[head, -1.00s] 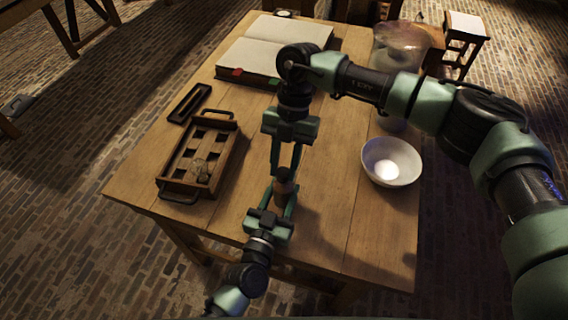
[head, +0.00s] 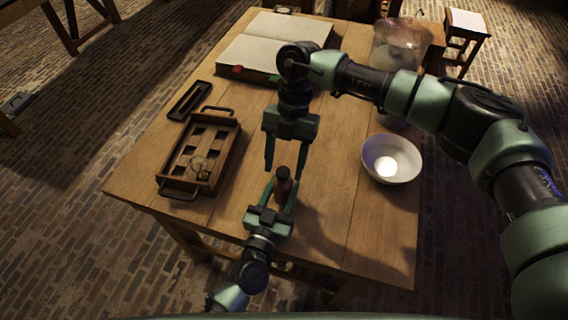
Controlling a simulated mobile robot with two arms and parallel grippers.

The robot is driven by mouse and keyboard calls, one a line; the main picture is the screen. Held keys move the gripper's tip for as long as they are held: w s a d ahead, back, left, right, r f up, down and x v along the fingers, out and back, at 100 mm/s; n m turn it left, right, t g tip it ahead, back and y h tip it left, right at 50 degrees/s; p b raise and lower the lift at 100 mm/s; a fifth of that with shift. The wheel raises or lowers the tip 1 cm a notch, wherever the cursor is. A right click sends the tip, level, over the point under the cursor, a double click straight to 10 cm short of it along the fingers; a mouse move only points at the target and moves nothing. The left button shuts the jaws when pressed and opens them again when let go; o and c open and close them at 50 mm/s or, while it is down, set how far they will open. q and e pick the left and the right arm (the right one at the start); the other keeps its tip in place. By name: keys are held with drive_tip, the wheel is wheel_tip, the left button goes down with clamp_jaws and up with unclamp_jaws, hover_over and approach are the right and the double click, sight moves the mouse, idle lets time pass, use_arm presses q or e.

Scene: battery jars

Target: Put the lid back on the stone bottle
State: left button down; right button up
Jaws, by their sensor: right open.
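The stone bottle (head: 282,190) is small and brown and stands upright near the front of the table. A dark cap, which looks like the lid (head: 283,172), sits on its top; I cannot tell how tightly it is seated. My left gripper (head: 279,187) comes from the front edge with its fingers on both sides of the bottle, holding it. My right gripper (head: 285,168) points down from above. Its fingers are spread apart, one on each side around the lid, with gaps and nothing held between them.
A wooden tray with compartments and handles (head: 233,150) lies to the left, with a small dark tray (head: 190,101) behind it. A white bowl (head: 391,160) stands to the right. An open book (head: 250,60) and a glass jar (head: 400,45) are farther back. The table's front right is clear.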

sight(280, 197)
use_arm(q)
drive_tip(key=c, duration=0.7)
unclamp_jaws()
use_arm(e)
drive_tip(key=v, duration=1.1)
drive_tip(key=shift+r, duration=0.2)
use_arm(q)
drive_tip(key=v, duration=0.7)
drive_tip(key=shift+s+a, duration=0.1)
drive_tip(key=shift+s, duration=0.3)
use_arm(e)
drive_tip(key=shift+f, duration=0.2)
